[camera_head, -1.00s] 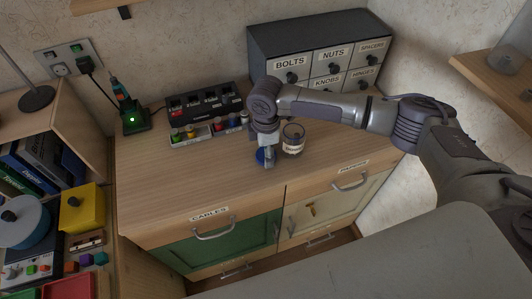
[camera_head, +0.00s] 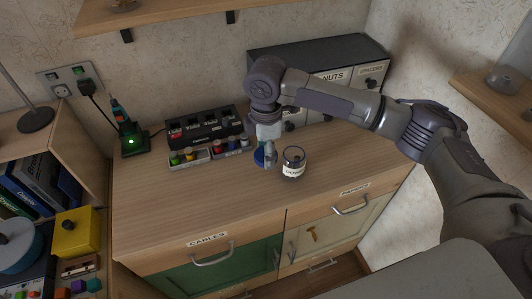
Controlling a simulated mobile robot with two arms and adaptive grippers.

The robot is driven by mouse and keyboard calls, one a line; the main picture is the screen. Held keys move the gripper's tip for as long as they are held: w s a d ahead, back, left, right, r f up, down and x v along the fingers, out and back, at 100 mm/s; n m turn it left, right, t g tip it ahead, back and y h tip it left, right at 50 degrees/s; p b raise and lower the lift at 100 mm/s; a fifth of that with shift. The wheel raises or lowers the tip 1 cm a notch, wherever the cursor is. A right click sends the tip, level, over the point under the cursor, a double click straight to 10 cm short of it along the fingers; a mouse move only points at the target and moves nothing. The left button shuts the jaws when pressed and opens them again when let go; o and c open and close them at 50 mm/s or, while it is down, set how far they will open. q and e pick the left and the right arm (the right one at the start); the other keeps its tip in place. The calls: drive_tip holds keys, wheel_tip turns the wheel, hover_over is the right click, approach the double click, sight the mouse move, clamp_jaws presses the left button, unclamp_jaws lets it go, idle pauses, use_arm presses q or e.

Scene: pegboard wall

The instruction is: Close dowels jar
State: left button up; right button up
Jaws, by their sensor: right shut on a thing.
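The dowels jar (camera_head: 293,166), a small clear jar with a white label, stands upright on the wooden counter. Its rim looks uncovered and its inside looks dark. My right gripper (camera_head: 268,155) points down just left of the jar. It is shut on a blue lid (camera_head: 260,157), which shows at the left of the fingers. The lid is partly hidden by the fingers. It appears apart from the jar, and I cannot tell its exact height above the counter. My left gripper is not in view.
A grey drawer cabinet (camera_head: 372,70) stands behind my right arm. A black charging rack (camera_head: 207,130) and small trays of coloured items (camera_head: 190,156) are left of the gripper. The counter's front (camera_head: 200,205) is clear.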

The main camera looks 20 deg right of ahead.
drive_tip(key=s+d+r+m, duration=0.1)
drive_tip(key=s+d+m, duration=0.1)
drive_tip(key=s+m, duration=0.5)
drive_tip(key=s+d+r+m, duration=0.1)
drive_tip(key=s+r+m, duration=0.1)
drive_tip(key=s+m, duration=0.5)
drive_tip(key=m, duration=0.3)
drive_tip(key=shift+d, duration=0.4)
drive_tip(key=shift+s+d, duration=0.1)
